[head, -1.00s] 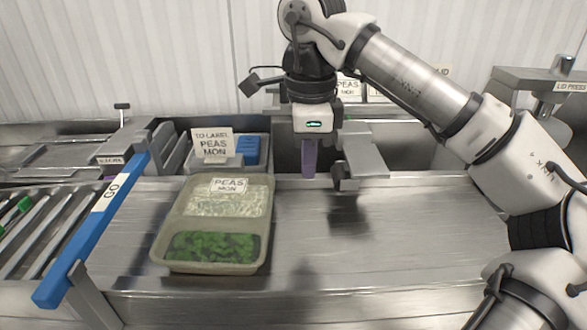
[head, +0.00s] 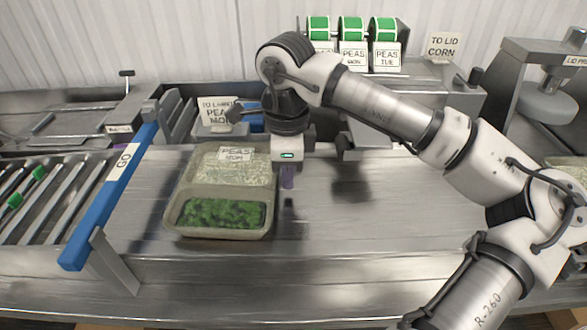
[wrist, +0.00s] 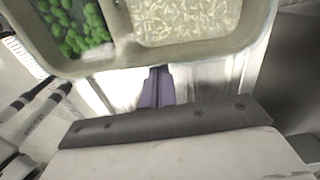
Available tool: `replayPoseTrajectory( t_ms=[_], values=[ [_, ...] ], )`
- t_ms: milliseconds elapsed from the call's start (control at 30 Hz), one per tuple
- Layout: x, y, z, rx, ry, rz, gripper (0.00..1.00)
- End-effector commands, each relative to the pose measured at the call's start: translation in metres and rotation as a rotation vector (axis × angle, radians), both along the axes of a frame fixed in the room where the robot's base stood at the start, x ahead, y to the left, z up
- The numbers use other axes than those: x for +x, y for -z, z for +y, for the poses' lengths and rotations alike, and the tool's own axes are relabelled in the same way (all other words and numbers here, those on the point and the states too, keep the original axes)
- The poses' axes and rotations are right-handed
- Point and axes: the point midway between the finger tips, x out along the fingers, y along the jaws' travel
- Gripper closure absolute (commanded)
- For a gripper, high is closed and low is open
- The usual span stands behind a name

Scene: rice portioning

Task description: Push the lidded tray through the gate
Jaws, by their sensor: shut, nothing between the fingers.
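The tray (head: 173,222) lies flat on the steel worktop. It holds green peas in its near compartment and pale rice in its far one, with a PEAS MON label on top. A clear lid is hard to make out. The blue gate bar (head: 92,217), marked GO, stands to the tray's left with bare worktop between them. My gripper (head: 288,182) is shut and empty, low beside the tray's right side. In the wrist view, its purple fingers (wrist: 156,88) are at the tray's rim (wrist: 190,52). I cannot tell whether they touch it.
A roller conveyor (head: 65,208) with green pieces lies beyond the gate bar. A TO LABEL PEAS MON sign (head: 217,114) and label rolls (head: 351,30) stand behind. A lid press (head: 545,90) is at the far right. The worktop (head: 400,215) right of my gripper is clear.

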Motion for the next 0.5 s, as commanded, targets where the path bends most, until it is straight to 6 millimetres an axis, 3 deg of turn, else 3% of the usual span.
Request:
replayPoseTrajectory(
  t_ms=[267, 500],
  values=[
    [0.000, 0.002, 0.010, -0.001, -0.004, -0.001, 1.00],
    [0.000, 0.003, 0.070, -0.003, -0.009, -0.002, 1.00]
  ],
)
